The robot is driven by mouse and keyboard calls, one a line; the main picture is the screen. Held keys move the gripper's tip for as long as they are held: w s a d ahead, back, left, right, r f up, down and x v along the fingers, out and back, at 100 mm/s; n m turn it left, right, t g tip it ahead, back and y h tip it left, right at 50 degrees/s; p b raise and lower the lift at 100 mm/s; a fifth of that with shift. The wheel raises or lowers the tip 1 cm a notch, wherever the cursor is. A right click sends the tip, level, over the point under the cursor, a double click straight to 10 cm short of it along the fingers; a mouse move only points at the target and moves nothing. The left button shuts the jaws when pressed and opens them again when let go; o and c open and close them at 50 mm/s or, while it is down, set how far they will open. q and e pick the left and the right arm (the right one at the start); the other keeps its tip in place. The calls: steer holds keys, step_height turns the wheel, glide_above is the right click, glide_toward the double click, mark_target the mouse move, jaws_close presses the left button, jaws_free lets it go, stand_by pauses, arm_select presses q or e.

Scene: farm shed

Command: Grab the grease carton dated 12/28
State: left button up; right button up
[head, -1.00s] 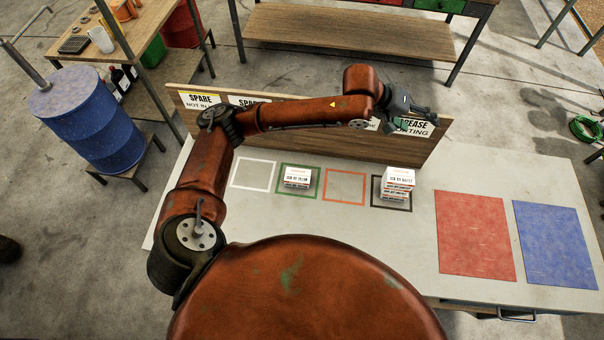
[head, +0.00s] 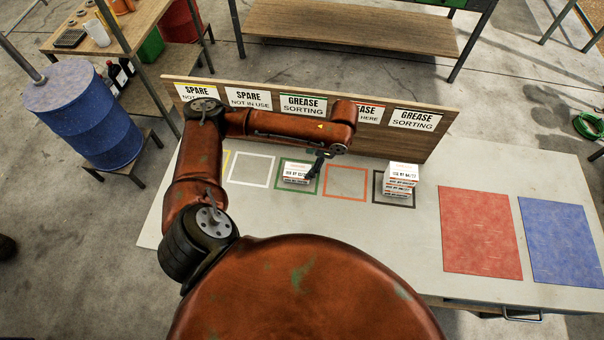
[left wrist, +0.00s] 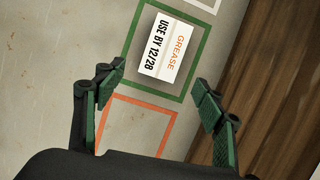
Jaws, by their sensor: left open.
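A white grease carton (left wrist: 166,47) lies in the green outlined square in the left wrist view, its top reading "GREASE USE BY 12/28". In the head view this carton (head: 297,172) tops a short stack in the green square, partly covered by my gripper. My left gripper (head: 318,162) hangs above and just right of that stack. In the left wrist view the left gripper (left wrist: 158,82) is open and empty, its green-padded fingers apart and the carton beyond them. Another carton stack (head: 402,182) stands in the black square; its date is too small to read.
The orange square (head: 345,197) and white square (head: 250,184) are empty. A wooden board (head: 372,143) with "GREASE SORTING" and "SPARE" signs stands behind the squares. Red (head: 480,235) and blue (head: 567,240) mats lie bare at the right of the table.

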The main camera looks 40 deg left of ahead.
mark_target(298, 170)
arm_select(q)
steer(key=shift+s+a+f+m+g+y, duration=0.1)
steer(key=shift+s+a+m+g+y, duration=0.1)
steer(key=shift+a, duration=0.25)
steer(key=shift+s+a+f+m+g+y, duration=0.1)
steer(key=shift+s+a+m, duration=0.1)
steer(key=shift+a, duration=0.2)
steer(key=shift+s+a+f, duration=0.15)
steer(key=shift+s+a, duration=0.05)
steer(key=shift+a, duration=0.05)
steer(key=x, duration=0.7)
steer(key=shift+w+f+b, duration=0.15)
steer(key=shift+f+b, duration=0.1)
steer(key=shift+b, duration=0.1)
steer(key=shift+d, duration=0.1)
steer(key=shift+f+p, duration=0.2)
steer(key=shift+p, duration=0.3)
steer(key=shift+c, duration=0.5)
steer(key=c, duration=1.2)
